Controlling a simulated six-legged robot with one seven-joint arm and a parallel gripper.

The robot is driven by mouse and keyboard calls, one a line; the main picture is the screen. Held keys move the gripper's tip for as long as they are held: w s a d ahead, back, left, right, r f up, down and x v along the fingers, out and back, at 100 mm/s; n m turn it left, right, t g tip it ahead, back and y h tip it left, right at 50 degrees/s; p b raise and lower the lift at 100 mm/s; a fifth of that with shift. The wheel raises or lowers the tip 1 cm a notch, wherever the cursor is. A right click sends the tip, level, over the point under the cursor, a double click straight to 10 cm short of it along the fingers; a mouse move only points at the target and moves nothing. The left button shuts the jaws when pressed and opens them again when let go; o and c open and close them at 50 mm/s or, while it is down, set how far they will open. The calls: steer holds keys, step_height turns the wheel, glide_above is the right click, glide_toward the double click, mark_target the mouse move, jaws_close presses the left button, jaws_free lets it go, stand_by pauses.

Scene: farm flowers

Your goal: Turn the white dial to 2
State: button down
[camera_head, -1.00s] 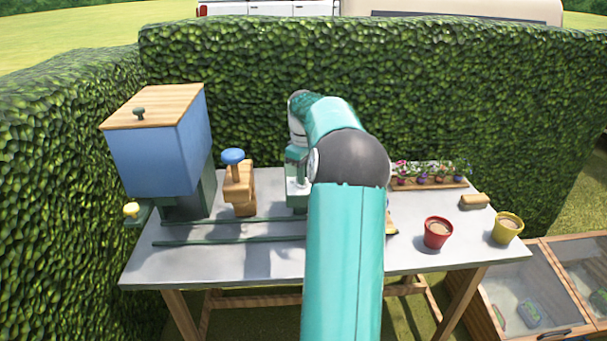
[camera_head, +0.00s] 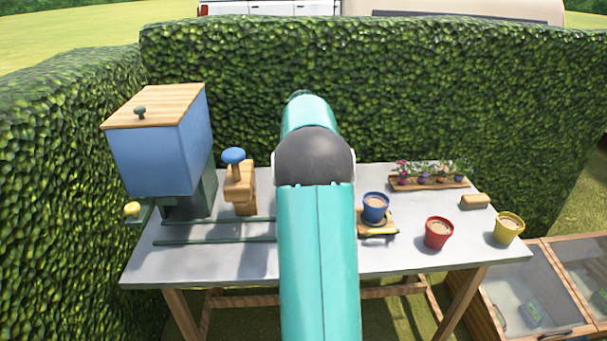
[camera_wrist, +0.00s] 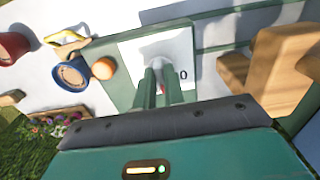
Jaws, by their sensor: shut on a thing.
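In the wrist view, my gripper (camera_wrist: 158,74) reaches onto a white panel set in a green housing (camera_wrist: 122,82). Its two fingers are close together and shut on the white dial (camera_wrist: 168,52), which is mostly hidden by them and blends with the panel. A black "0" (camera_wrist: 183,75) shows on the panel just right of the fingers. A small red mark (camera_wrist: 163,87) shows between the fingers. I cannot read the dial's setting, and no "2" is visible. In the head view my arm covers the dial and my gripper.
The table (camera_head: 230,262) holds a blue hopper box (camera_head: 160,155), a wooden post with a blue knob (camera_head: 234,156), a blue pot (camera_head: 375,207), a red pot (camera_head: 438,233), a yellow pot (camera_head: 508,229) and a flower tray (camera_head: 430,184). A hedge (camera_head: 400,90) stands behind.

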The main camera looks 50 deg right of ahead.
steer(key=shift+w+m, duration=0.15)
steer(key=shift+m, duration=1.75)
steer(key=c, duration=1.5)
jaws_free()
step_height(320, 180, up, 14)
steer(key=shift+f, duration=0.1)
